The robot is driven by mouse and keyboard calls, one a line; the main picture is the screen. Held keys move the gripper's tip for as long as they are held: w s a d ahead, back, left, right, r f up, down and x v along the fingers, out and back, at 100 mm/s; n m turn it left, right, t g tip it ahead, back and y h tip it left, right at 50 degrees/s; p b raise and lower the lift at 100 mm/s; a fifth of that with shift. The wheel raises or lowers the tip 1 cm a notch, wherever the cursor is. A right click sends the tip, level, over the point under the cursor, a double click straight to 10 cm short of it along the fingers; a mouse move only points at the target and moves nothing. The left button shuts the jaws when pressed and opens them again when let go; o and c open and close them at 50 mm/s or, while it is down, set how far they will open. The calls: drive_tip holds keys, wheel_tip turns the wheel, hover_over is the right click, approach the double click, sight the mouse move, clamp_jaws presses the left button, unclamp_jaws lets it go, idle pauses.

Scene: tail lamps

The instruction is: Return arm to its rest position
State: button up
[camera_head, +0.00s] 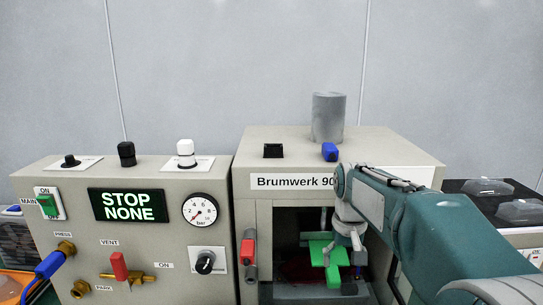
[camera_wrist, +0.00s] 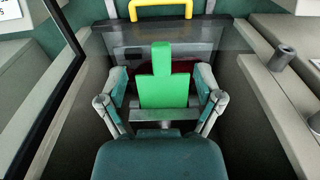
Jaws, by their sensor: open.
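My arm (camera_head: 440,230) reaches from the right to the open front of the machine labelled Brumwerk 90 (camera_head: 256,162). My gripper (camera_head: 345,262) is at that opening. In the wrist view my gripper (camera_wrist: 161,84) has its two fingers spread wide on either side of a flat green piece (camera_wrist: 165,92). The green piece also shows in the head view (camera_head: 319,249), in the opening. I see no clear contact between the fingers and the green piece. The inside of the machine is dark and partly hidden by my arm.
A control panel (camera_head: 165,232) with a STOP NONE display (camera_head: 128,205) and a gauge (camera_head: 200,209) stands left. A grey cylinder (camera_head: 328,117) stands on the machine. Clear lamp covers (camera_head: 520,210) lie on a black surface at right. A yellow handle (camera_wrist: 160,12) shows in the wrist view.

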drive_tip(key=s+f+t, duration=0.1)
drive_tip(key=s+t, duration=0.4)
drive_tip(key=s, duration=1.7)
drive_tip(key=shift+s+f, duration=0.15)
drive_tip(key=shift+s, duration=0.2)
drive_tip(key=t, duration=0.4)
approach(334, 275)
drive_tip(key=x, duration=1)
drive_tip(key=shift+w+f, duration=0.3)
